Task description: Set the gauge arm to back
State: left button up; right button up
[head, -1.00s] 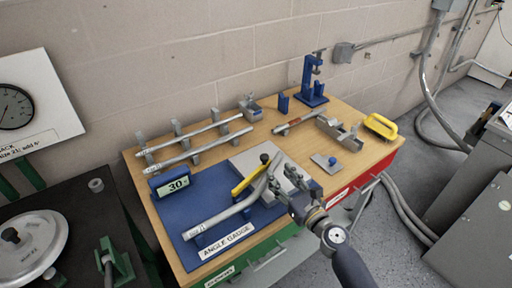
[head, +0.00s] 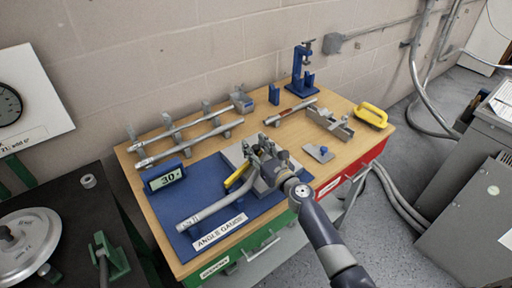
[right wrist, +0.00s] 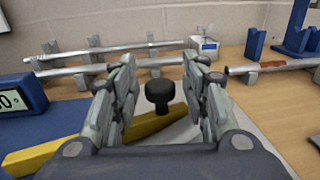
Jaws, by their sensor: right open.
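The angle gauge has a blue base (head: 199,185) with a display (head: 164,177) that reads 30. Its yellow gauge arm (head: 236,179) lies slantwise beside a bent grey conduit (head: 207,211). The arm also crosses the lower left of the right wrist view (right wrist: 92,145). Its black knob (right wrist: 160,92) stands upright between the fingers of my right gripper (right wrist: 162,78), with gaps on both sides. In the head view my open right gripper (head: 262,148) is over the gauge and hides the knob and the arm's far end. My left gripper is not in view.
Two straight conduits (head: 186,144) rest on supports at the back of the wooden bench (head: 290,134). A blue clamp stand (head: 302,80), a grey tool (head: 329,123) and a yellow-handled item (head: 371,115) stand to the right. A dark table (head: 75,205) is at the left.

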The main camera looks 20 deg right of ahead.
grip_shut()
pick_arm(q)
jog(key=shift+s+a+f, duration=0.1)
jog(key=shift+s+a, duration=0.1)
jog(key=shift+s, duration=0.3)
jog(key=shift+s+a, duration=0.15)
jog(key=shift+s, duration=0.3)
pick_arm(e)
jog(key=shift+w+a+f+n+y+b, duration=0.15)
jog(key=shift+w+a+n+y+b, duration=0.2)
jog(key=shift+b, duration=0.2)
jog(key=w+n+y+b, duration=0.1)
jog(key=w+a+n+g+y+b, duration=0.1)
jog(key=y, duration=0.1)
jog(key=shift+a+f+g, duration=0.1)
jog(key=shift+a+g, duration=0.2)
jog(key=shift+a+n+y, duration=0.25)
jog(key=shift+a+y, duration=0.05)
jog(key=shift+y, duration=0.15)
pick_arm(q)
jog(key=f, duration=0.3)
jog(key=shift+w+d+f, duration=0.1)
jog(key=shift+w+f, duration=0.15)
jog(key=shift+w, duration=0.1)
